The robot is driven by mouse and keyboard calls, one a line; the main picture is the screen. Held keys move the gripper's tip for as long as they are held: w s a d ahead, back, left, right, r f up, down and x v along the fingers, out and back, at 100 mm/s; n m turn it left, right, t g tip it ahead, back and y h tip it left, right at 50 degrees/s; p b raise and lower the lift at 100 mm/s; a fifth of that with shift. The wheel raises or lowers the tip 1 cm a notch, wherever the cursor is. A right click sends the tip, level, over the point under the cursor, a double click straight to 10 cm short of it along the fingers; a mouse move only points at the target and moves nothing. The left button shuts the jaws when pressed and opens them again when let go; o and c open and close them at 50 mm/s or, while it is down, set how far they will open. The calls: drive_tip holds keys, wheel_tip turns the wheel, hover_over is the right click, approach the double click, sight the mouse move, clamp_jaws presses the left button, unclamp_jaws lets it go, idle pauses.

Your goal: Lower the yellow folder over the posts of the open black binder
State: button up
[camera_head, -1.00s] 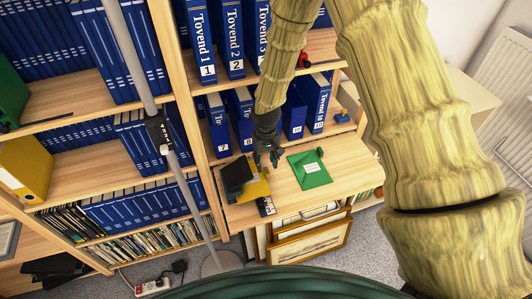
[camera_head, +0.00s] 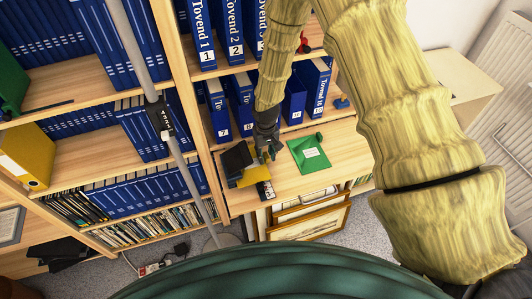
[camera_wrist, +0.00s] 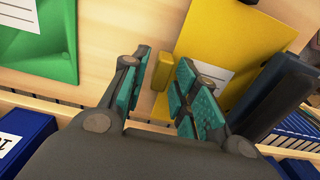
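The yellow folder (camera_head: 253,176) lies on the wooden shelf, against the black binder (camera_head: 236,159); how far they overlap is unclear. In the wrist view, the yellow folder (camera_wrist: 235,40) with its white label is just beyond my fingers. My gripper (camera_head: 266,156) is at the folder's right side, pointing down. The binder's posts cannot be made out.
A green folder (camera_head: 310,153) lies to the right on the same shelf. A small black-and-white item (camera_head: 266,190) is at the shelf's front edge. Blue binders (camera_head: 240,105) stand behind. Framed prints (camera_head: 305,220) lean below. A grey pole (camera_head: 150,90) stands at the left.

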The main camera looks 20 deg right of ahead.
clamp_jaws()
drive_tip(key=shift+w+d, duration=0.1)
drive_tip(key=shift+d, duration=2.65)
drive_tip(key=shift+o, duration=2.3)
unclamp_jaws()
wheel_tip(320, 180, up, 12)
